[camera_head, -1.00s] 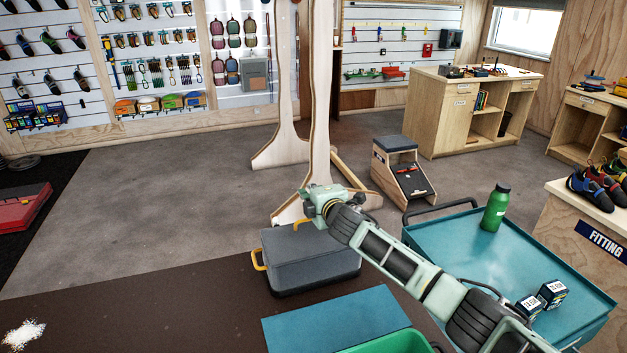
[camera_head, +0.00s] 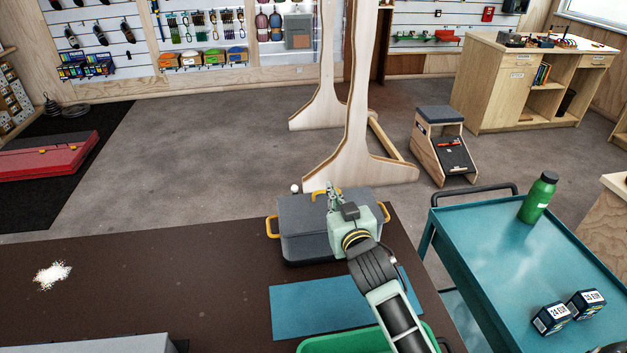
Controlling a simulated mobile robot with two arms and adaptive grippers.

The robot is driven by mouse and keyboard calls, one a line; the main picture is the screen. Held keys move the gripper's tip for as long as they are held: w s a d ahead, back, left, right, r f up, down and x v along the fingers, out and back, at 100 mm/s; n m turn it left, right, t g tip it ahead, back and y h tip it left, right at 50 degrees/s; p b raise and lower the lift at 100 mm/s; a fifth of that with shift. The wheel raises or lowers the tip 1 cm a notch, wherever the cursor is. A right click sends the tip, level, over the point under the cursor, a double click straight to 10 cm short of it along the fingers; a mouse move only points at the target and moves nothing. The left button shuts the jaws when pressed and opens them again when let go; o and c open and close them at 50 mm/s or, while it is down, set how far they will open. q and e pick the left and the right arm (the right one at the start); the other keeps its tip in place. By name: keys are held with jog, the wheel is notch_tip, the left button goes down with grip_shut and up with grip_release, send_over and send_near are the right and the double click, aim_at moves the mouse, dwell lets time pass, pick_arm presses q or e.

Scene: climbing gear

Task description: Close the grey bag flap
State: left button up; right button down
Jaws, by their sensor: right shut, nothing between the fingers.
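A grey bag-like case (camera_head: 295,222) with yellow handles sits on the dark brown table, centre of the head view. It is the only large grey container near my arm; I take it as the grey bag. My right gripper (camera_head: 332,192) is at the far side of its top, near the rear yellow handle. Its fingers are shut and empty. My wrist covers the case's right part, so I cannot tell how the flap lies or whether the fingers touch it. My left gripper is not in view.
A blue mat (camera_head: 310,310) and a green tray (camera_head: 345,344) lie in front of the case. A teal cart (camera_head: 500,245) with a green bottle (camera_head: 538,197) and two small boxes (camera_head: 568,311) stands right. White powder (camera_head: 52,274) lies on the table's left, with clear table between.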

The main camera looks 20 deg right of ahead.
jog(key=shift+m+h, duration=0.4)
jog(key=shift+m, duration=0.4)
jog(key=w+d+f+p, duration=0.1)
jog(key=w, duration=0.2)
jog(key=w+d+f+p, duration=0.1)
jog(key=w, duration=0.2)
jog(key=w+d+f+p, duration=0.1)
jog(key=w+d+f, duration=0.1)
jog(key=w, duration=0.1)
jog(key=shift+w+d, duration=0.1)
jog(key=shift+w, duration=0.2)
jog(key=shift+w+d+f, duration=0.1)
jog(key=shift+w+f, duration=0.3)
jog(key=shift+f, duration=0.25)
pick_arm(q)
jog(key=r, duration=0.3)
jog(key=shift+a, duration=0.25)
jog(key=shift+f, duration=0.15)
pick_arm(e)
jog(key=shift+f, duration=0.1)
jog(key=shift+w+d+f+b, duration=0.15)
jog(key=shift+w+f+b, duration=0.45)
jog(key=shift+b, duration=0.5)
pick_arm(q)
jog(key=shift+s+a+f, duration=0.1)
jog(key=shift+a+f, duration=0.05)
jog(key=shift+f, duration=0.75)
pick_arm(e)
jog(key=shift+s+r, duration=0.1)
jog(key=shift+s, duration=0.05)
